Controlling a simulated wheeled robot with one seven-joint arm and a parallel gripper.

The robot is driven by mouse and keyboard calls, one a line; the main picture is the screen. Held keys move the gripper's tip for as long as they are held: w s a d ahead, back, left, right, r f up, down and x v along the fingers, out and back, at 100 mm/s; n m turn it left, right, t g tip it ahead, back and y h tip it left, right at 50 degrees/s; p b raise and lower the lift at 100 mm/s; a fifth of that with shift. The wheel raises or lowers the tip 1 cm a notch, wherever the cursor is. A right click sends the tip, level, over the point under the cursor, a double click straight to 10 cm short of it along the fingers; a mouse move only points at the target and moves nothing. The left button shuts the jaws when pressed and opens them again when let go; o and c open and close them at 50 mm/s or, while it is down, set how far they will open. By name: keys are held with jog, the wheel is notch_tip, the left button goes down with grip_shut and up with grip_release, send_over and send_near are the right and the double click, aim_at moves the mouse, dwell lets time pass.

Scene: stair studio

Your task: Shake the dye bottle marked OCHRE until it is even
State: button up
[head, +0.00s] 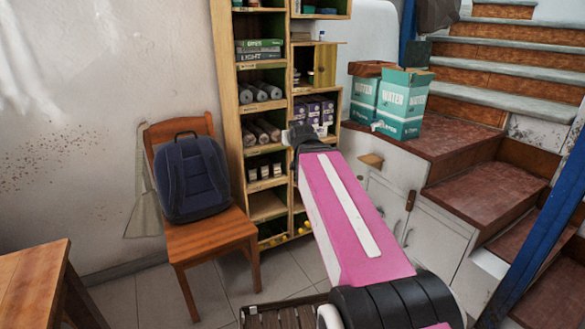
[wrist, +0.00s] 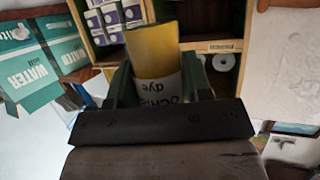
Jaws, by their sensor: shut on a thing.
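The dye bottle (wrist: 153,50) is yellow-ochre with a white label on which part of "OCHRE" and "dye" can be read. It sits between the two dark green fingers of my gripper (wrist: 157,82) in the wrist view, and the gripper is shut on it. The dark palm edge hides the near end of the bottle. How even the dye is cannot be told. In the head view my pink arm reaches toward the shelf, and its far end hides the fingers; I cannot make out the bottle there.
A wooden shelf unit (head: 231,114) with books, rolls and small boxes stands close beyond the arm. Teal WATER boxes (head: 403,103) stand on a red-brown landing at the right, by stairs. A chair (head: 212,238) with a dark backpack (head: 190,177) stands left. A table corner (head: 32,277) is front left.

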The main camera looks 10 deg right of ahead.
notch_tip(320, 180, down, 13)
notch_tip(320, 180, up, 14)
jog(key=shift+r, duration=0.2)
notch_tip(320, 180, down, 14)
notch_tip(320, 180, up, 14)
jog(key=shift+r, duration=0.1)
notch_tip(320, 180, down, 14)
dwell(0.4)
dwell(0.5)
